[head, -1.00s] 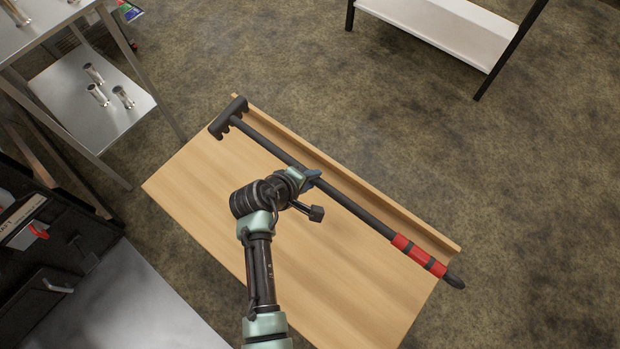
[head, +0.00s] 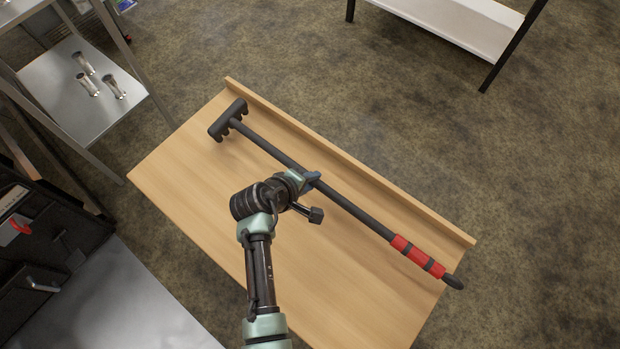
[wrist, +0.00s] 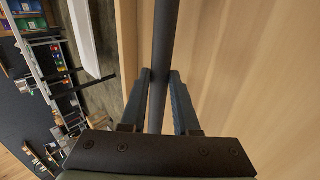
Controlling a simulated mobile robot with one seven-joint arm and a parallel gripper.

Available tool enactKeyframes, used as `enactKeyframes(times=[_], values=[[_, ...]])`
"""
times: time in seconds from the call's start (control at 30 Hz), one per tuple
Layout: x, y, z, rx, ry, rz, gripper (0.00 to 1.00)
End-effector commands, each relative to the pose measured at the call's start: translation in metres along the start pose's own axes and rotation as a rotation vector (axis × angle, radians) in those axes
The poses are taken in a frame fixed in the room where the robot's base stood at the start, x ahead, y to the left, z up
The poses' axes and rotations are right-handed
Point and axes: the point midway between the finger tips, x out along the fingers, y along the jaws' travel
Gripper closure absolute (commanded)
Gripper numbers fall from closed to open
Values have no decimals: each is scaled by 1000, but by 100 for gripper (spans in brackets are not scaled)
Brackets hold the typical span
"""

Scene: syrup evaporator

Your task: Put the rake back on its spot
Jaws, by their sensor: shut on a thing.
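The rake has a black toothed head (head: 228,120), a long dark shaft (head: 357,211) and a red-and-black grip (head: 418,257). It lies diagonally across the view over the wooden table. My gripper (head: 309,181) is shut on the middle of the shaft. In the wrist view the shaft (wrist: 163,50) runs between the two fingers of my gripper (wrist: 160,82). The rake's grip end reaches past the table's right edge. I cannot tell how high the rake is above the tabletop.
The wooden table (head: 190,165) has a raised lip (head: 340,157) along its far side. A metal shelf (head: 60,105) with several steel cylinders stands at the upper left. A white shelf (head: 455,38) stands at the top right. Open floor (head: 540,190) lies on the right.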

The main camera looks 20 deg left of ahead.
Motion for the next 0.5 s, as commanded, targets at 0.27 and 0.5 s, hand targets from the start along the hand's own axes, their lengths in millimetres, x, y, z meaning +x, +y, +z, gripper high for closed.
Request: enactKeyframes(times=[0.27, 0.5], values=[[-1, 2, -1, 2, 2, 3, 46], [0, 1, 0, 1, 1, 1, 36]])
